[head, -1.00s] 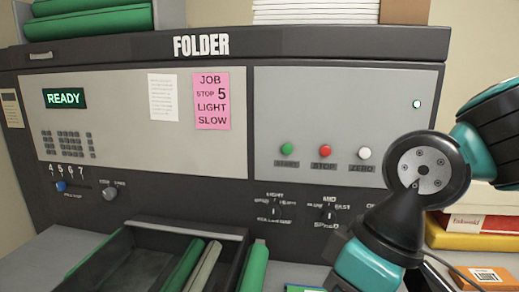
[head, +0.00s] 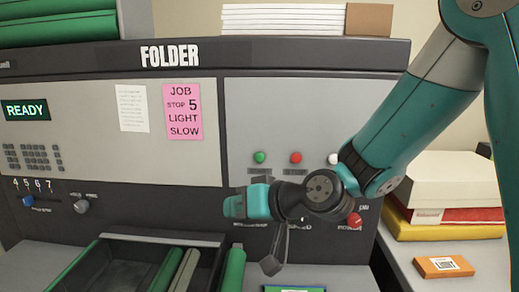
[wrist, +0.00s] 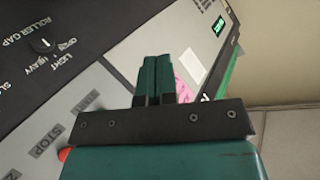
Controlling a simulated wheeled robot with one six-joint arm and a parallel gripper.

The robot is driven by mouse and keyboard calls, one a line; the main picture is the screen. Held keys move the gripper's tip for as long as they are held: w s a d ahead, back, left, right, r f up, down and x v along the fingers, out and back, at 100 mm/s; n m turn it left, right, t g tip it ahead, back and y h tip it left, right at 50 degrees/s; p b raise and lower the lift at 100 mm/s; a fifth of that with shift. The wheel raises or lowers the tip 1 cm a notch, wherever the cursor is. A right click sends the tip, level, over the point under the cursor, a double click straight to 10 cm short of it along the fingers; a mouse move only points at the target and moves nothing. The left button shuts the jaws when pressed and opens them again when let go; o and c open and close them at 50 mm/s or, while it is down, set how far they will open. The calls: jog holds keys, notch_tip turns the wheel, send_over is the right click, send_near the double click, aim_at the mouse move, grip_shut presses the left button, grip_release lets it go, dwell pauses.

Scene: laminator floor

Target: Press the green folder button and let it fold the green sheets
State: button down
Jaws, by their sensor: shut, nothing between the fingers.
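The folder (head: 300,55) is a dark machine with grey panels and a lit READY display (head: 25,110). Its green button (head: 259,157) sits left of a red button (head: 295,157) and a white button (head: 333,158). My gripper (head: 234,206) is in front of the panel, below and a little left of the green button. In the wrist view its teal fingers (wrist: 157,80) are shut and empty. The green button does not show there; the red button (wrist: 65,154) shows at lower left. Green rolled or folded sheets (head: 232,270) lie in and beside the dark tray (head: 75,270).
A pink note (head: 183,110) reads JOB, STOP 5, LIGHT, SLOW. A blue slider (head: 28,201) is near 5. My arm covers most of the lower dials. A red knob (head: 355,219) is right of my gripper. Boxes (head: 450,180) stand at right.

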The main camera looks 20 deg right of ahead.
aim_at(260, 157)
jog(key=w+d+m+t+h+p, duration=0.1)
jog(key=w+d+m+t+h, duration=0.2)
jog(key=w+d+m+t, duration=0.2)
jog(key=shift+w+d+r+t, duration=0.3)
jog(key=shift+w+d, duration=0.45)
jog(key=shift+w, duration=0.2)
jog(key=w+d+p, duration=0.3)
jog(key=w+p, duration=0.1)
jog(key=w, duration=0.4)
jog(key=shift+d, duration=0.2)
jog(key=shift+w, duration=0.1)
dwell(1.1)
jog(key=shift+w+d, duration=0.15)
jog(key=shift+w, duration=0.25)
